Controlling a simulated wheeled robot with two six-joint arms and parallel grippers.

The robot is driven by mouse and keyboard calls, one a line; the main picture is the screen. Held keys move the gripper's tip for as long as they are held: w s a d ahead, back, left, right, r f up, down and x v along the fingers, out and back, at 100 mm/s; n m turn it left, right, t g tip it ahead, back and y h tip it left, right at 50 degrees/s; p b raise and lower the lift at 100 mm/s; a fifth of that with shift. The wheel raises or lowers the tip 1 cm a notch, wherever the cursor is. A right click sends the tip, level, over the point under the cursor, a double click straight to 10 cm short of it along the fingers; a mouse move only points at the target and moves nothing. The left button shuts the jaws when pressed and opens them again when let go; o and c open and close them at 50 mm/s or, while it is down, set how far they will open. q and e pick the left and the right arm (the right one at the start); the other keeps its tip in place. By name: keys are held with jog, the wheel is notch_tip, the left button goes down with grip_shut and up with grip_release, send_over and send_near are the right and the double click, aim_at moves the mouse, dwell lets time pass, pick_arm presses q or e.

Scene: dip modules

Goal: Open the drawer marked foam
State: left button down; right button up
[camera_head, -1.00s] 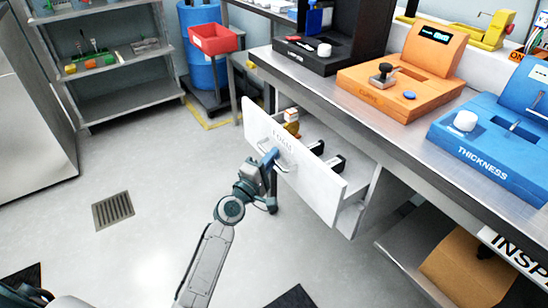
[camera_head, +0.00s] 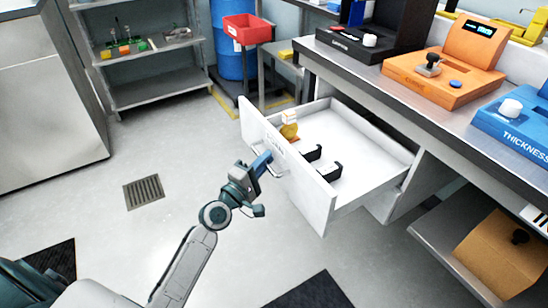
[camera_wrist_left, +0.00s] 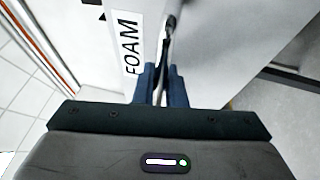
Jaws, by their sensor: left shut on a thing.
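The white drawer (camera_head: 318,208) under the workbench is pulled well out, with its inside showing. Its front carries a FOAM label (camera_wrist_left: 131,44), readable in the left wrist view. My left gripper (camera_head: 264,162) is shut on the drawer's bar handle (camera_head: 268,167), and its blue fingers (camera_wrist_left: 160,88) close around the handle in the wrist view. Inside the drawer lie two black bracket-like pieces (camera_head: 326,168), an orange-yellow round piece (camera_head: 289,131) and a small white and orange box (camera_head: 290,117). My right gripper is not in view.
The bench above holds an orange CURVE device (camera_head: 440,75), a blue THICKNESS device (camera_head: 515,120) and a black device (camera_head: 350,45). A cardboard box (camera_head: 500,255) sits on the lower shelf at right. Open floor lies left of the drawer, with a drain (camera_head: 143,191).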

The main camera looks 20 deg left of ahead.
pick_arm(q)
jog(key=shift+s+a, duration=0.6)
jog(key=shift+s, duration=0.15)
jog(key=c, duration=1.8)
grip_release()
jog(key=shift+s, duration=0.1)
